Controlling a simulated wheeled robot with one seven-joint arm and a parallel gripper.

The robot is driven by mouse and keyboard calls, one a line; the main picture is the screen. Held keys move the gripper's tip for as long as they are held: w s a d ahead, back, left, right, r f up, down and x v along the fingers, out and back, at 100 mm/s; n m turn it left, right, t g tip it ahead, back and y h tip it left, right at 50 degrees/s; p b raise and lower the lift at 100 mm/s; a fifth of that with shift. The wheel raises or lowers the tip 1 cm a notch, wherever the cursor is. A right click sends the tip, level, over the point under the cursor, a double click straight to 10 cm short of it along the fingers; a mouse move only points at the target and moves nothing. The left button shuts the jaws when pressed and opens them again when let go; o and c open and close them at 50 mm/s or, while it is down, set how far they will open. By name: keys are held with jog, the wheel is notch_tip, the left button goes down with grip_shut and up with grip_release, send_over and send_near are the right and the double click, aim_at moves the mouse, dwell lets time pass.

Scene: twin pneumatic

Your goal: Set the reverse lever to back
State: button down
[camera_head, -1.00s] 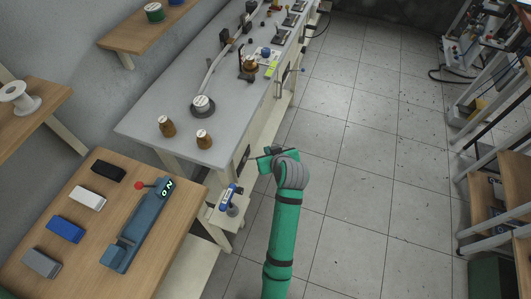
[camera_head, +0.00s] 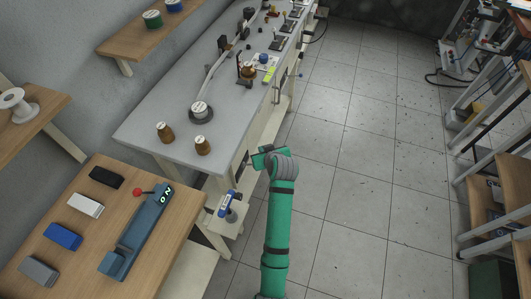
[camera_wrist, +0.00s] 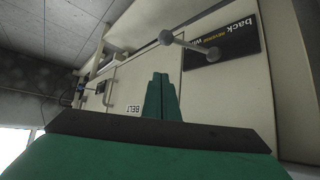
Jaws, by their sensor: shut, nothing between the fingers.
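The reverse lever (camera_wrist: 186,45) is a grey rod with a round knob at each end, on the pale cabinet front in the wrist view. It lies beside a black plate (camera_wrist: 225,42) with the words "back" and "reverse", seen upside down; part of the lettering is hidden by the lever. My gripper (camera_wrist: 160,80) has its green fingers together and empty, below and left of the lever in the picture, apart from it. In the head view my gripper (camera_head: 264,158) is beside the long bench's front side.
A "BELT" label (camera_wrist: 133,109) is on the cabinet front. A grey-topped bench (camera_head: 165,105) carries spools and small devices. The tiled floor (camera_head: 350,150) to the right is clear.

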jog(key=shift+s+d+f, duration=0.1)
jog(key=shift+s+f, duration=0.15)
jog(key=shift+f, duration=0.4)
jog(key=shift+s+d+f, duration=0.1)
jog(key=shift+s+f, duration=0.1)
jog(key=shift+f, duration=0.4)
jog(key=shift+s+d+f, duration=0.1)
jog(key=shift+s+f, duration=0.15)
jog(key=shift+f, duration=0.4)
